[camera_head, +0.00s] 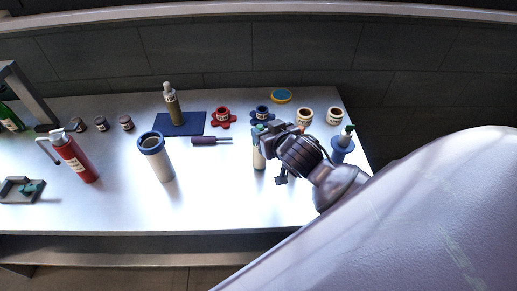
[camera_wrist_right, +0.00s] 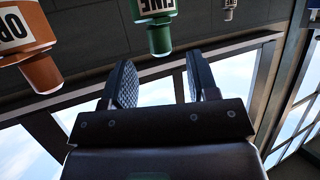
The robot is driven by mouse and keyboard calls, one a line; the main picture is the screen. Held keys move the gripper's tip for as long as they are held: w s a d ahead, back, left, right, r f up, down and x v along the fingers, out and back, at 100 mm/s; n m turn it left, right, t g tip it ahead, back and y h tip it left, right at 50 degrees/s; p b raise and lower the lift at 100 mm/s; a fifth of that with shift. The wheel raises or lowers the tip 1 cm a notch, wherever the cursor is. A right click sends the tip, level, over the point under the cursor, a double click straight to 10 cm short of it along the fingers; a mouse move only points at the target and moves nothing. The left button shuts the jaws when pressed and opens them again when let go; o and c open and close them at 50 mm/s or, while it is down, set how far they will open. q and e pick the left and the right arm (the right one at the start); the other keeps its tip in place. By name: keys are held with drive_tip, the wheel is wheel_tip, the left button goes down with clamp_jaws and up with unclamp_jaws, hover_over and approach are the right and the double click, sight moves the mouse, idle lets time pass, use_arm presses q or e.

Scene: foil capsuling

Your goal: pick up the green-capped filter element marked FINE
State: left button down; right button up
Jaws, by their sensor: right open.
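The green-capped element (camera_wrist_right: 158,22) shows at the top of the right wrist view, with part of a white label reading "INE". In the head view a pale cylinder with a green top (camera_head: 258,158) stands on the table beside my right gripper, partly hidden by it. My right gripper (camera_head: 267,131) is open. In the wrist view its two fingers (camera_wrist_right: 163,82) are apart with nothing between them, and the green piece shows just beyond the fingertips. My left gripper is not in view.
An orange-capped piece (camera_wrist_right: 40,68) is left of the green one in the wrist view. A blue stand (camera_head: 342,150) with a green-topped piece is to the right. A blue-rimmed cylinder (camera_head: 162,165), red bottle (camera_head: 78,160) and blue mat (camera_head: 196,127) are left. The front-middle table is clear.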

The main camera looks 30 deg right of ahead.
sight(261, 127)
drive_tip(key=shift+p+x, duration=0.4)
drive_tip(key=shift+x, duration=2.55)
drive_tip(key=shift+r, duration=0.1)
clamp_jaws()
